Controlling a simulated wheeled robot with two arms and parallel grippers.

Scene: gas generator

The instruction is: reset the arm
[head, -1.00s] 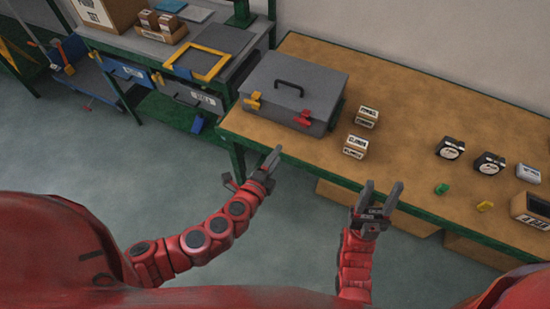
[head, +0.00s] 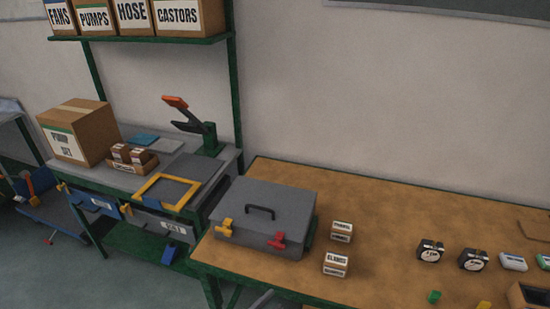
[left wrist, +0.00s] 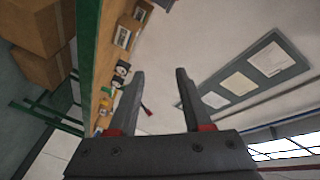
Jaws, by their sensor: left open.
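My left gripper (left wrist: 160,72) is open and empty in the left wrist view, its two grey fingers apart with only the room behind them. In the head view only a grey sliver of it (head: 262,299) shows at the bottom edge, in front of the wooden table (head: 385,215). My right gripper is not in view. The grey case (head: 265,200) stands shut on the table's left end, with a yellow latch (head: 224,228) and a red latch (head: 276,241) on its front.
Two small labelled boxes (head: 336,264) stand right of the case. Two black gauges (head: 430,251) and small green and yellow pieces lie farther right. A workbench with a yellow frame (head: 167,191) and a cardboard box (head: 78,132) stands at the left, under a green shelf (head: 150,43).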

